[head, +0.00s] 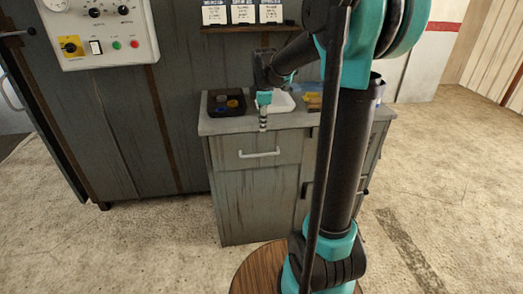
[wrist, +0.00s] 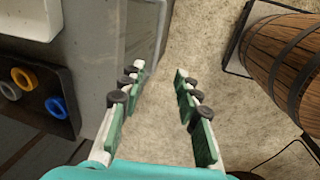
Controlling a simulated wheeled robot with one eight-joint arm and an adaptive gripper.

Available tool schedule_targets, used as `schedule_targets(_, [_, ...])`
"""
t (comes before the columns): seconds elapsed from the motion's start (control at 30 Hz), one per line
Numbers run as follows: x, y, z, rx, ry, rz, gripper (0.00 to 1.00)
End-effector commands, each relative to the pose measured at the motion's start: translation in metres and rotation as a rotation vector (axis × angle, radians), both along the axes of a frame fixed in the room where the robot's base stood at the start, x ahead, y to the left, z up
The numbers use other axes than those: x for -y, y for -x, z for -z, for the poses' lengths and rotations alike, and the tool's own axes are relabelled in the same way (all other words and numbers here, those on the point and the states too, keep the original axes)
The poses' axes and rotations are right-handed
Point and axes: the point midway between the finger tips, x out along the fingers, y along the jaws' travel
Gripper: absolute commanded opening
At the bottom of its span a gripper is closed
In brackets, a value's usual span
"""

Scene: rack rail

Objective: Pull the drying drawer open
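A grey cabinet (head: 258,205) has an upper-left drawer (head: 231,154) with a pale horizontal bar handle (head: 259,154). The drawer looks shut. No label tells me whether it is the drying drawer. My gripper (head: 263,124) points down at the counter's front edge, above the handle and apart from it in the head view. In the wrist view my gripper (wrist: 160,78) is open, its two green-padded fingers wide apart with bare floor showing between them. The left fingertip is near a pale strip along the cabinet front; I cannot tell whether this is the handle.
A black tray (head: 211,103) with coloured rings and a white basin (head: 283,101) are on the counter (head: 226,124). Narrower fronts to the right are partly hidden by my arm. A control panel (head: 98,30) hangs at upper left.

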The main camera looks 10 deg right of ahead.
Motion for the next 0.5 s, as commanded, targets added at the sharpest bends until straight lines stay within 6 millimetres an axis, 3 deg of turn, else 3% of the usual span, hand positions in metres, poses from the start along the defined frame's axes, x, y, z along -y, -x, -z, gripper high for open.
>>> schedule_targets(0.23, [-0.002,-0.010,0.010,-0.006,0.010,-0.048,0.33])
schedule_targets(0.5, [-0.002,-0.018,0.059,-0.005,0.010,-0.046,0.33])
